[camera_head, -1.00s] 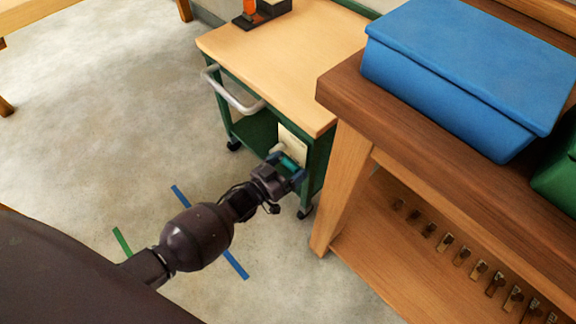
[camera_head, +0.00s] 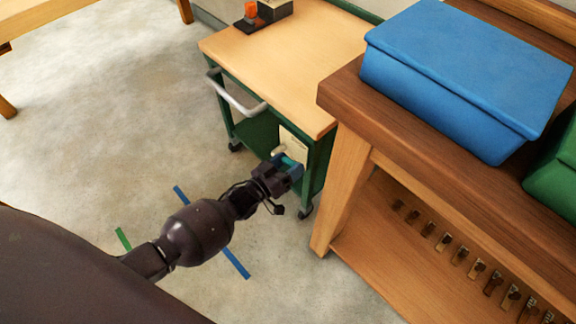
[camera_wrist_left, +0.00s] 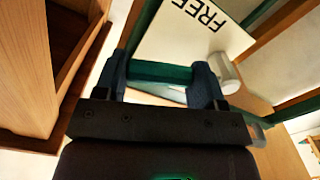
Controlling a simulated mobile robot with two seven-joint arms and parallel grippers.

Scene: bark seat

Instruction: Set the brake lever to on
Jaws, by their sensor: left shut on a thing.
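The cart (camera_head: 285,70) has a pale wooden top and green frame. A cream plate (camera_head: 293,143) is on its end, and in the left wrist view the plate (camera_wrist_left: 190,35) shows the letters "FREE", partly cropped. The brake lever's teal grip (camera_wrist_left: 160,73) lies crosswise between my left gripper's fingers (camera_wrist_left: 162,82). In the head view my left gripper (camera_head: 289,167) is at the cart's end below the plate, shut on the lever's grip, which is mostly hidden there. A pale round cylinder (camera_wrist_left: 226,72) is beside the right finger. My right gripper is not in view.
A wooden workbench (camera_head: 345,92) stands close to the right of my gripper, with a blue box (camera_head: 465,75) on top. The cart has a white handle (camera_head: 235,98). Open floor (camera_head: 110,120) with blue tape (camera_head: 236,263) and green tape (camera_head: 123,239) lies to the left.

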